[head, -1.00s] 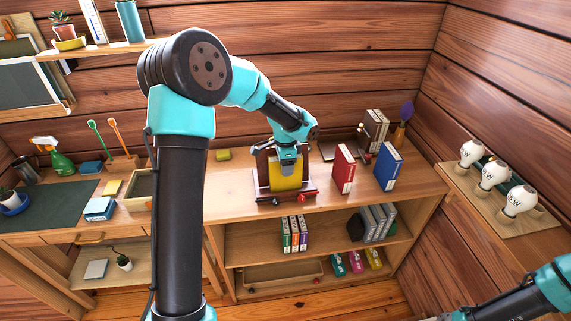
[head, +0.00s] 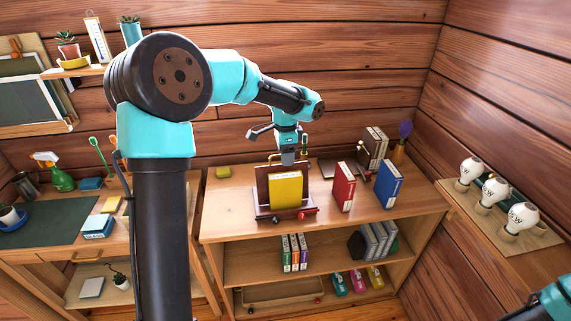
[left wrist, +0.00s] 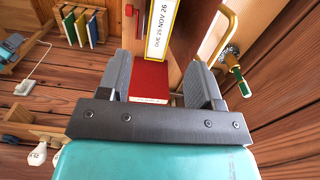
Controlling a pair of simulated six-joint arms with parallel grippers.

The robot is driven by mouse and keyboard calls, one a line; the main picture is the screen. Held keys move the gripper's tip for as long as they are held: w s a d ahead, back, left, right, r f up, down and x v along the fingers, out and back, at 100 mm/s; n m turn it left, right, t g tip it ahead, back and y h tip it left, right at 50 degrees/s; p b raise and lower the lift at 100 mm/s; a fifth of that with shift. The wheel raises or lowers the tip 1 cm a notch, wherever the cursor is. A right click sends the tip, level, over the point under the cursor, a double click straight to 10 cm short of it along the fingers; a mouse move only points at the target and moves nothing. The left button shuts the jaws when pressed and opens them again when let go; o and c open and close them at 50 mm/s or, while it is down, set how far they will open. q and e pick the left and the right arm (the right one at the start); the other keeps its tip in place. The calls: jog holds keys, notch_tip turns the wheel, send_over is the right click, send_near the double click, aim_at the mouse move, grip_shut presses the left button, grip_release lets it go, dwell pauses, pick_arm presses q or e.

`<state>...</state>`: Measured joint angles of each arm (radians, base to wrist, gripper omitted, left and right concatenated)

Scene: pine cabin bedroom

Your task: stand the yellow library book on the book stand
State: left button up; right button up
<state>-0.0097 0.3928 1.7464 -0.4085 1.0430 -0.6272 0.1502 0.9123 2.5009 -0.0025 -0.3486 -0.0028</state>
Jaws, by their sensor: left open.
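The yellow library book (head: 286,191) stands upright on the book stand (head: 263,186), leaning against its dark wooden back. The stand's front ledge has a red knob at its right end. My left gripper (head: 288,157) is open and empty just above the book's top edge, apart from it. In the left wrist view the open fingers of my left gripper (left wrist: 159,84) show, with a yellow-edged, date-labelled strip of the book (left wrist: 160,30) beyond them. My right gripper is out of view.
A red book (head: 344,187) and a blue book (head: 388,184) stand right of the stand on the cabinet top (head: 230,211). Grey-brown books (head: 373,148) stand behind them. A small yellow block (head: 223,172) lies to the left. Shelves below hold more books.

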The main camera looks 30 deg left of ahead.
pick_arm(q)
jog(key=shift+r, duration=0.3)
jog(key=shift+s+f, duration=0.1)
dwell(0.4)
